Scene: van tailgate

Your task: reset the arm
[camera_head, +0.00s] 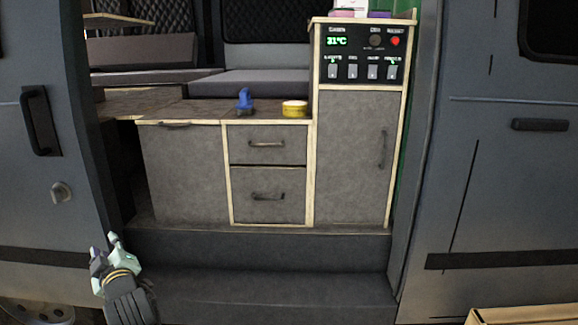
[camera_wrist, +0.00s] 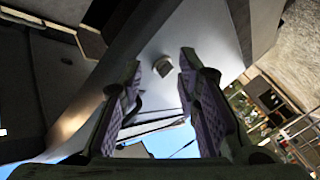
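My gripper (camera_head: 105,247) is at the lower left in the head view, in front of the van's step and beside the left door panel. In the wrist view my gripper (camera_wrist: 160,62) has its two purple-padded fingers spread apart with nothing held between them. Behind the gap is a pale grey panel with a small fitting (camera_wrist: 163,66) on it, apart from the fingers. Only the end of my arm shows in the head view.
A grey cabinet (camera_head: 185,175) with drawers stands inside the van doorway. A blue object (camera_head: 244,101) and a yellow roll (camera_head: 295,108) are on its top. A control panel (camera_head: 358,58) is at right. A dark step (camera_head: 260,290) lies below. A box edge (camera_head: 525,315) shows lower right.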

